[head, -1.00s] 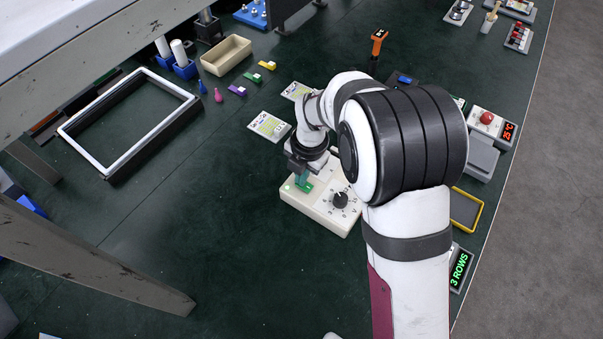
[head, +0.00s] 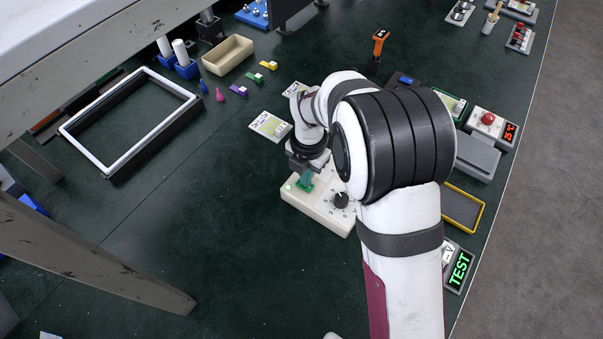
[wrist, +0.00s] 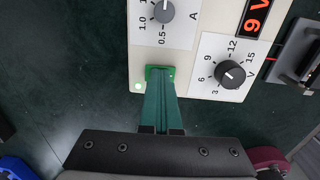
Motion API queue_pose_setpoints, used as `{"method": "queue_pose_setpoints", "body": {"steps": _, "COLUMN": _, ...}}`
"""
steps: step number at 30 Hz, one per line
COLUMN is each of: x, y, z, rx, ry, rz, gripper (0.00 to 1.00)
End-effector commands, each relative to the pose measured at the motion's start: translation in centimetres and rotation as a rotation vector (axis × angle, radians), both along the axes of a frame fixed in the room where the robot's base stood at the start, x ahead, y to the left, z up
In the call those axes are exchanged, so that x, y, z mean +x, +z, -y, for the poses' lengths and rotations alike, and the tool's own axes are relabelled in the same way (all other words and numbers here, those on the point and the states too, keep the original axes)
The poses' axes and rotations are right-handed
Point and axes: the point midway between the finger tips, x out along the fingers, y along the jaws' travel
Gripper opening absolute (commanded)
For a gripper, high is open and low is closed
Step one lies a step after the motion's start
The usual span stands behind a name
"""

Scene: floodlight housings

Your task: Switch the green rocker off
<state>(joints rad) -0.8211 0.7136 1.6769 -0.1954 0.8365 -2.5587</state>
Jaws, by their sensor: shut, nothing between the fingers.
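The green rocker (wrist: 153,73) sits at the edge of a cream control box (wrist: 142,48) in the wrist view. My gripper (wrist: 161,80) is shut and empty; its teal fingers reach over the rocker and cover much of it. Whether they touch it or which way it is tipped I cannot tell. A small pale green lamp (wrist: 138,87) beside the rocker looks lit. In the head view the cream box (head: 322,212) lies below my gripper (head: 304,182), and the rocker is mostly hidden by the fingers.
The box carries a black volt knob (wrist: 230,74), a grey ampere knob (wrist: 163,11) and a red "9 V" display (wrist: 256,17). A grey device (wrist: 298,55) stands to the right. The green table left of the box (head: 200,230) is clear.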

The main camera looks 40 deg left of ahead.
Motion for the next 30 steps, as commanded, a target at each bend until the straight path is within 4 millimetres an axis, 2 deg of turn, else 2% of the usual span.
{"method": "queue_pose_setpoints", "body": {"steps": 1, "x": -0.3, "y": -0.7, "z": 0.7, "rx": -0.021, "ry": 0.000, "rz": -0.014, "gripper": 0.00}}
{"method": "queue_pose_setpoints", "body": {"steps": 6, "x": -0.4, "y": -0.7, "z": 0.7, "rx": -0.022, "ry": -0.001, "rz": -0.016, "gripper": 0.00}}
{"method": "queue_pose_setpoints", "body": {"steps": 10, "x": -0.3, "y": 0.2, "z": 0.7, "rx": -0.019, "ry": -0.003, "rz": -0.014, "gripper": 0.00}}
{"method": "queue_pose_setpoints", "body": {"steps": 24, "x": 0.1, "y": 11.2, "z": 0.6, "rx": 0.000, "ry": -0.001, "rz": 0.002, "gripper": 0.00}}
{"method": "queue_pose_setpoints", "body": {"steps": 30, "x": 0.0, "y": 13.6, "z": 0.7, "rx": 0.000, "ry": -0.001, "rz": 0.001, "gripper": 0.00}}
